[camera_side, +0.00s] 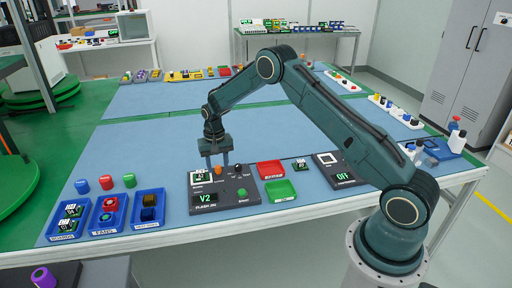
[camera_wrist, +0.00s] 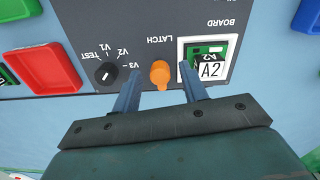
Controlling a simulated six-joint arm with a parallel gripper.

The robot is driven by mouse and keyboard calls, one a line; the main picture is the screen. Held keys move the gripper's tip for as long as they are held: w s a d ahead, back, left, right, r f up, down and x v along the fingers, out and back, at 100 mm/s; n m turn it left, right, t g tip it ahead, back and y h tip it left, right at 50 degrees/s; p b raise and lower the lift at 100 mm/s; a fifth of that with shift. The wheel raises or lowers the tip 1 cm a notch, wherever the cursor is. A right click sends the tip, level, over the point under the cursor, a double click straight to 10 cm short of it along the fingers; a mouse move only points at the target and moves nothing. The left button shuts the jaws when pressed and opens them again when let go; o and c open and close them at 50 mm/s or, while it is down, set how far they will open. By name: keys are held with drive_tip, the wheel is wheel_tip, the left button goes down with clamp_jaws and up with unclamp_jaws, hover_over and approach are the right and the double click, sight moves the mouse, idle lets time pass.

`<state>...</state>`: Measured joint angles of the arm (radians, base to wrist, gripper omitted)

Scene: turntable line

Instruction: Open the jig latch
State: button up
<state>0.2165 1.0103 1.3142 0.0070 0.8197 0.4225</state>
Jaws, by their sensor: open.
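The jig (camera_side: 225,190) is a dark grey box on the blue table, with a display reading V2 and a green button. Its orange latch (camera_wrist: 160,73) shows in the wrist view beside the LATCH label, between my gripper's fingers. The latch also shows in the side view (camera_side: 218,170). A green board marked A2 (camera_wrist: 210,68) sits in the white-framed BOARD slot next to the latch. My gripper (camera_wrist: 160,88) is open and empty, pointing down over the jig. One finger is near the black selector knob (camera_wrist: 106,73), the other near the board. Contact with the latch cannot be told.
A red tray (camera_side: 271,169) and a green tray (camera_side: 280,191) lie right of the jig. A second dark device (camera_side: 340,170) reads OFF. Blue bins (camera_side: 148,205) with parts stand at the left. The blue table behind the jig is mostly clear.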

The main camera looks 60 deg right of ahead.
sight(218, 167)
wheel_tip(218, 167, up, 14)
idle(0.8)
drive_tip(key=s+a+r+n+t, duration=0.15)
drive_tip(key=s+a+r, duration=0.25)
drive_tip(key=s+r, duration=0.5)
drive_tip(key=s+a+r+n+t, duration=0.15)
drive_tip(key=s+a+r, duration=0.25)
drive_tip(key=s+r, duration=0.45)
drive_tip(key=s+a+n+t, duration=0.1)
drive_tip(key=s+a+n, duration=0.1)
drive_tip(key=s, duration=0.8)
drive_tip(key=s+a+n+t, duration=0.1)
drive_tip(key=s+a+n, duration=0.1)
drive_tip(key=s, duration=0.8)
drive_tip(key=shift+s+a+f+t, duration=0.25)
drive_tip(key=shift+s+f+t, duration=0.05)
drive_tip(key=shift+s+f, duration=0.1)
